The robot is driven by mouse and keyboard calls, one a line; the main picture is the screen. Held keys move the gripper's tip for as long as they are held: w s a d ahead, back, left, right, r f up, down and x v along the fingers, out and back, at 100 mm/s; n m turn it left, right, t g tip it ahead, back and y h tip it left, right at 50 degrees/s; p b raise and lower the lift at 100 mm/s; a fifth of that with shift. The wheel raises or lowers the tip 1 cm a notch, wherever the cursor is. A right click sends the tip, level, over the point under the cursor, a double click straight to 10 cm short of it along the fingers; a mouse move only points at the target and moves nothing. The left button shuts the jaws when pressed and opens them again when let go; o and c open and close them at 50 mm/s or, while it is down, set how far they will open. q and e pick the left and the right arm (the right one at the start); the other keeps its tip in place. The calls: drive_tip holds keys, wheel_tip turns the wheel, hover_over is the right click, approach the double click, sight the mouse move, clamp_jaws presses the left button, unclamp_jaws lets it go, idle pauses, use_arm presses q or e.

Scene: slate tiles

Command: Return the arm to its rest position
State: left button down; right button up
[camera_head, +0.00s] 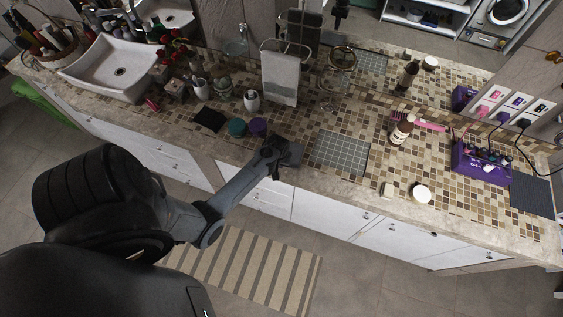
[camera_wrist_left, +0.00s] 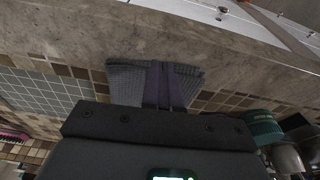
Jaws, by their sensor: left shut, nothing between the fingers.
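My left arm comes in from the left in the head view, and its gripper (camera_head: 287,155) is over the front part of the mosaic counter (camera_head: 310,178). The gripper is shut and empty. How high the fingers are above the counter is hard to tell. My right gripper is not in view.
A grey grid mat (camera_head: 340,152) lies right of the gripper. Teal (camera_head: 237,127) and purple (camera_head: 258,127) round items and a black square (camera_head: 208,119) lie to its left.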

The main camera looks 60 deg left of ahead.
use_arm(q)
drive_tip(key=shift+s+d, duration=0.3)
drive_tip(key=shift+s, duration=0.15)
drive_tip(key=s+d+m+g+p, duration=0.1)
drive_tip(key=s+d+m, duration=0.1)
drive_tip(key=s, duration=0.7)
drive_tip(key=s+d+r+m+t+h+p, duration=0.1)
drive_tip(key=d+r+m, duration=0.8)
drive_tip(key=d+r, duration=1.3)
wheel_tip(320, 180, up, 4)
drive_tip(key=shift+s+d+f+t+h, duration=0.1)
drive_tip(key=shift+s+d+t+h, duration=0.3)
drive_tip(key=shift+t, duration=0.7)
